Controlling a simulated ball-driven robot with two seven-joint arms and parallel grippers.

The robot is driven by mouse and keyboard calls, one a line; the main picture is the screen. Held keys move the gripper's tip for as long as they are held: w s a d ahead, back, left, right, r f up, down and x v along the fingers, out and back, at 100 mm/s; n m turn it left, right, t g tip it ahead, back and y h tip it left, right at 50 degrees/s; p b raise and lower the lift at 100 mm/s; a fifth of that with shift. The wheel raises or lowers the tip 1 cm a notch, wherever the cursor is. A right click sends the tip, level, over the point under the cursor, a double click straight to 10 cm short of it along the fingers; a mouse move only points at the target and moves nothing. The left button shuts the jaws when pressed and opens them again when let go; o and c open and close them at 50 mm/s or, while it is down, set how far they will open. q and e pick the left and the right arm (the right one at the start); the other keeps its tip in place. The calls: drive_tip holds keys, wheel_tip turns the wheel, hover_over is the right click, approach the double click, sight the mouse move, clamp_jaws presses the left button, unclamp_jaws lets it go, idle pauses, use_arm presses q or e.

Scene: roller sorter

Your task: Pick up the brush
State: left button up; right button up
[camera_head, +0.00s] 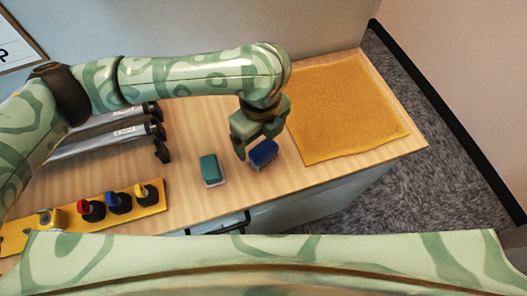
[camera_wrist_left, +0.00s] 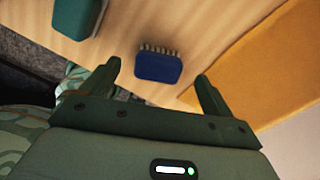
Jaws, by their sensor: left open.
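The brush (camera_head: 264,153) is a blue block with a row of pale bristles along one side. It lies on the wooden tabletop, left of the orange mat. My left gripper (camera_head: 250,148) is open and reaches down to the brush, covering part of it in the head view. In the left wrist view the brush (camera_wrist_left: 158,68) shows between and just beyond the two open fingertips (camera_wrist_left: 158,73), with a gap on each side. My right gripper is in neither view.
A green-and-white block (camera_head: 211,170) lies left of the brush; it also shows in the left wrist view (camera_wrist_left: 75,18). The orange mat (camera_head: 340,105) covers the right end of the table. Rollers (camera_head: 105,140) and a yellow rack (camera_head: 150,207) with several knobbed pieces stand left.

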sight(261, 146)
use_arm(q)
wheel_tip(261, 146, down, 5)
drive_tip(key=shift+s+r+b, duration=0.1)
drive_tip(key=shift+r+b, duration=0.1)
drive_tip(key=shift+b, duration=0.85)
drive_tip(key=shift+r, duration=0.1)
drive_tip(key=shift+c, duration=0.9)
drive_tip(key=c, duration=1)
